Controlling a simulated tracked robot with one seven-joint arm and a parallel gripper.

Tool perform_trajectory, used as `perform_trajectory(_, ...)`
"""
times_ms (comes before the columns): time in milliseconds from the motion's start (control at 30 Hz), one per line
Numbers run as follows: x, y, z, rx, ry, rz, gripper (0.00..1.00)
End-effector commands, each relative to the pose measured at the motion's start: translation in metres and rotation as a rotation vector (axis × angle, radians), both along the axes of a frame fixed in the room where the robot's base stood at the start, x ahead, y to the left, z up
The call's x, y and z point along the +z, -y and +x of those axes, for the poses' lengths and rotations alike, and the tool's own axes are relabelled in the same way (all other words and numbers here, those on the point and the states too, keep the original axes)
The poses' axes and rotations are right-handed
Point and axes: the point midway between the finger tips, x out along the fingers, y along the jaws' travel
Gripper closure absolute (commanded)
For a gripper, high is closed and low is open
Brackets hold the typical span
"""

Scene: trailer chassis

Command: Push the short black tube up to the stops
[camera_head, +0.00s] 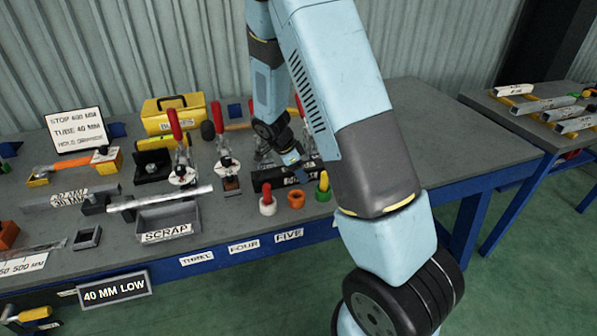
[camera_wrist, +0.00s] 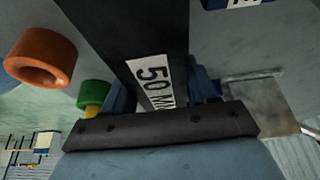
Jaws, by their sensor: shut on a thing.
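A black tube (camera_head: 268,181) with a white label lies at the right part of the bench. In the wrist view the black tube (camera_wrist: 112,28) runs between my two blue fingers, its label reading "50 MM" and partly cut off. My gripper (camera_head: 290,160) is shut on it; in the wrist view my gripper (camera_wrist: 163,92) has one finger on each side of the tube. I cannot tell which parts are the stops. A sign (camera_head: 76,131) reads stop 400 mm and tube 40 mm.
A scrap tray (camera_head: 168,222) is further left. The bench's right end is clear.

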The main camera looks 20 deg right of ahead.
Motion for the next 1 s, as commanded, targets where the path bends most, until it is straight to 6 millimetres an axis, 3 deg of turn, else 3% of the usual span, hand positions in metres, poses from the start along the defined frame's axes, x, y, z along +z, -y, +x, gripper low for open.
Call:
perform_trajectory(300,0.0003,0.0027,0.0034,-0.003,0.000,-0.002,1.00)
perform_trajectory(333,0.0004,0.0028,0.0034,-0.003,0.000,-0.002,0.40)
perform_trajectory(600,0.0002,0.0019,0.0031,-0.002,0.000,-0.001,0.15)
perform_trajectory(1000,0.0073,-0.0017,0.0034,-0.001,0.001,-0.002,0.12)
